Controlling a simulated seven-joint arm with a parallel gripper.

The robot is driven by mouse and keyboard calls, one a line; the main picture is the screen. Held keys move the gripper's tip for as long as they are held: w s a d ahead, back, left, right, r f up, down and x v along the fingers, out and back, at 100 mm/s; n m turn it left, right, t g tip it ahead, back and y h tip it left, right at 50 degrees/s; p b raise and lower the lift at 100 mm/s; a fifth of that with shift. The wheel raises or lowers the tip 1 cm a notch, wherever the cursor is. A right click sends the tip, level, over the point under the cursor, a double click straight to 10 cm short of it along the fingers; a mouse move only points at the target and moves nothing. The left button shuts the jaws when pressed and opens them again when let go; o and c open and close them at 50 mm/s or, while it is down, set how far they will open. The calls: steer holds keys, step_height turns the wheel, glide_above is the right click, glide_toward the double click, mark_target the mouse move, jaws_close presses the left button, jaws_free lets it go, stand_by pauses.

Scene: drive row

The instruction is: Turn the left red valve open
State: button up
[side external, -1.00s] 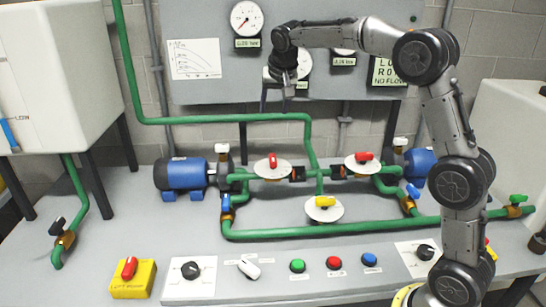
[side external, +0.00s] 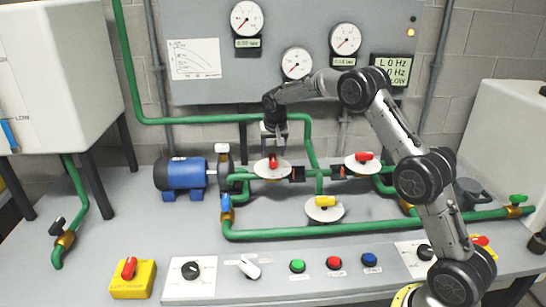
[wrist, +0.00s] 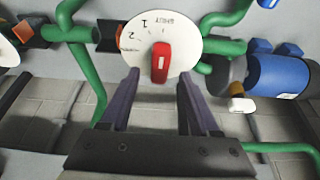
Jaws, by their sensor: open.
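The left red valve (side external: 273,160) has a red handle on a white round dial plate (side external: 258,171), set in the green pipework beside the blue pump. In the wrist view the red handle (wrist: 161,62) stands nearly upright on the dial, which bears printed numbers. My gripper (side external: 273,150) is directly above this valve, pointing down. In the wrist view my gripper (wrist: 158,78) is open, with its two dark fingers apart on either side of the handle's line. Whether the fingers reach down beside the handle or stop short is hard to tell.
A second red valve (side external: 363,158) is to the right and a yellow valve (side external: 323,202) in front. The blue pump (side external: 181,174) stands left. Green pipes (side external: 370,226) surround the valves. Buttons and switches line the front edge. The gauge panel (side external: 270,90) rises behind.

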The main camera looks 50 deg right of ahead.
mark_target(273, 158)
steer(key=shift+x, duration=1.6)
jaws_close()
